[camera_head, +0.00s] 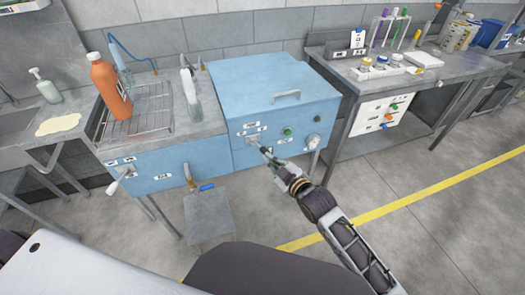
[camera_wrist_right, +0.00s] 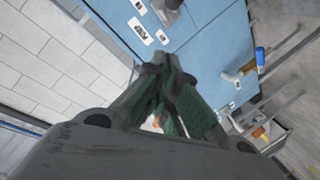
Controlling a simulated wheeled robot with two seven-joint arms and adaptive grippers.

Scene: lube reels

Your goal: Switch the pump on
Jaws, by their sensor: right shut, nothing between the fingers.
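The blue cabinet (camera_head: 272,88) with a grey lid handle stands against the wall. Its front panel carries white labels, a green button (camera_head: 287,132), a grey-white knob (camera_head: 313,141) and a grey switch-like part (camera_head: 252,140) at the left. My right gripper (camera_head: 265,151) is shut and empty, its tips close to that part in front of the panel. I cannot tell whether they touch. In the right wrist view the closed fingertips (camera_wrist_right: 160,66) point at the blue panel (camera_wrist_right: 205,45), with a grey part (camera_wrist_right: 170,8) just beyond. My left gripper is out of view.
A lower blue unit (camera_head: 175,165) at the left has a side lever (camera_head: 118,183) and a rack (camera_head: 140,112) with an orange bottle (camera_head: 110,88). A grey box (camera_head: 208,215) stands on the floor below. A workbench (camera_head: 425,72) is at the right. Open floor lies in front.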

